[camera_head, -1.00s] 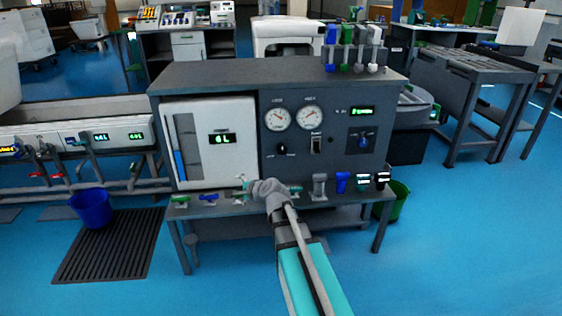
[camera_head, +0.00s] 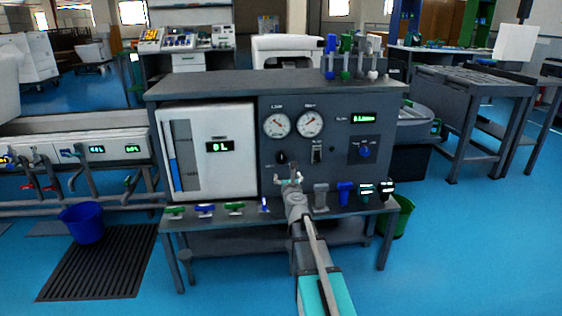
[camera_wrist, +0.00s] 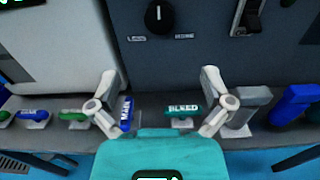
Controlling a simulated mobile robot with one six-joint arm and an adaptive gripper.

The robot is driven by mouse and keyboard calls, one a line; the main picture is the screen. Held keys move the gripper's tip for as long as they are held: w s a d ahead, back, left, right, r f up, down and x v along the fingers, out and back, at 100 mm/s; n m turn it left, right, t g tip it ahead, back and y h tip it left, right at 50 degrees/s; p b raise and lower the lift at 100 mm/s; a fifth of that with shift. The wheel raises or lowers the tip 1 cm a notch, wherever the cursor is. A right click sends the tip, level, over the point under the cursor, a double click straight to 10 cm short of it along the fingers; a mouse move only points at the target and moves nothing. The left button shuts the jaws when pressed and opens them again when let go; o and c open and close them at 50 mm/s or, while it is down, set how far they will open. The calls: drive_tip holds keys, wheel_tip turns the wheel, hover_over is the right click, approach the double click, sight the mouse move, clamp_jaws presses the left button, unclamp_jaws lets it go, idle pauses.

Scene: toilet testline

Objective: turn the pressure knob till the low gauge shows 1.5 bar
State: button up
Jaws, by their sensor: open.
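The black pressure knob (camera_head: 282,157) sits on the dark panel below the low gauge (camera_head: 277,125). In the wrist view the knob (camera_wrist: 158,16) is at the top middle, above a less label and a more label, its white pointer line near upright. The low gauge is the left of two white dials; its needle is too small to read. My gripper (camera_head: 291,180) is in front of the panel, just below the knob and apart from it. In the wrist view its two fingers (camera_wrist: 158,79) are spread wide with nothing between them.
The high gauge (camera_head: 309,124) is right of the low one. A rocker switch (camera_head: 316,151) and a blue knob (camera_head: 364,151) are further right. Labelled handles, including a green bleed one (camera_wrist: 182,112) and a blue one (camera_wrist: 126,113), line the ledge below my fingers.

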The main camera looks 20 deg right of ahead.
sight(281, 159)
drive_tip(key=shift+w, duration=0.1)
drive_tip(key=x, duration=1.3)
drive_tip(key=shift+w+d, duration=0.1)
drive_tip(key=shift+w, duration=0.2)
drive_tip(key=c, duration=1.1)
drive_tip(key=shift+c, duration=0.2)
drive_tip(key=shift+n, duration=2.8)
drive_tip(key=shift+w, duration=0.1)
